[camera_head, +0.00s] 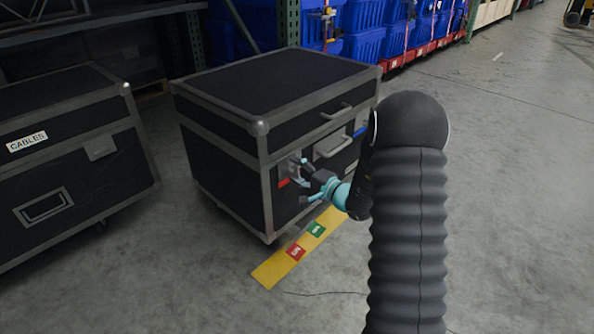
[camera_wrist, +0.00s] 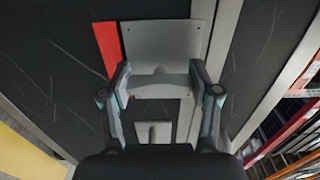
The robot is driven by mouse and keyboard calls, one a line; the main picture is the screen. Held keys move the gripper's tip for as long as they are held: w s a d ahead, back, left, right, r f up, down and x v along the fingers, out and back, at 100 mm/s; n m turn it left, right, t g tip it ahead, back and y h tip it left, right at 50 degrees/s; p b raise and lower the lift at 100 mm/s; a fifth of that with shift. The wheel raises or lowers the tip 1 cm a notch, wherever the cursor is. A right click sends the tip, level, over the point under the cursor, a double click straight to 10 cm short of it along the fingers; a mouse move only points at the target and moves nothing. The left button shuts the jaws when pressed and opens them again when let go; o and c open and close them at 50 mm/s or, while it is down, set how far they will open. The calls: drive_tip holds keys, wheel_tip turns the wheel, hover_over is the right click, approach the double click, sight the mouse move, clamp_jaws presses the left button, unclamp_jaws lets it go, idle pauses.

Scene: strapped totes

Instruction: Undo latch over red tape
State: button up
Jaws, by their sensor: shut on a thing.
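The black case (camera_head: 285,75) with metal edges stands in the middle of the head view, its lid down. The grey latch (camera_head: 293,163) is on its front near the left corner, with red tape (camera_head: 283,183) at its lower left. In the wrist view, the latch plate (camera_wrist: 172,42) fills the top middle and the red tape (camera_wrist: 107,45) shows along its left side. My gripper (camera_wrist: 160,82) has one finger on each side of the latch's grey bar and is shut on it. In the head view, my gripper (camera_head: 306,169) partly hides the latch.
Blue tape (camera_head: 361,131) marks the right of the case front, beside a recessed handle (camera_head: 332,145). A second case (camera_head: 75,150) labelled CABLES stands left. A yellow floor strip (camera_head: 275,268) lies in front. Blue bins (camera_head: 362,45) line the back; floor at right is clear.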

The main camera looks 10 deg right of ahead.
drive_tip(key=o, duration=1.2)
drive_tip(key=shift+a, duration=0.1)
drive_tip(key=shift+c, duration=0.2)
drive_tip(key=shift+s, duration=0.1)
drive_tip(key=shift+s+d, duration=0.2)
drive_tip(key=shift+d, duration=0.1)
drive_tip(key=v, duration=1.1)
drive_tip(key=shift+s, duration=0.1)
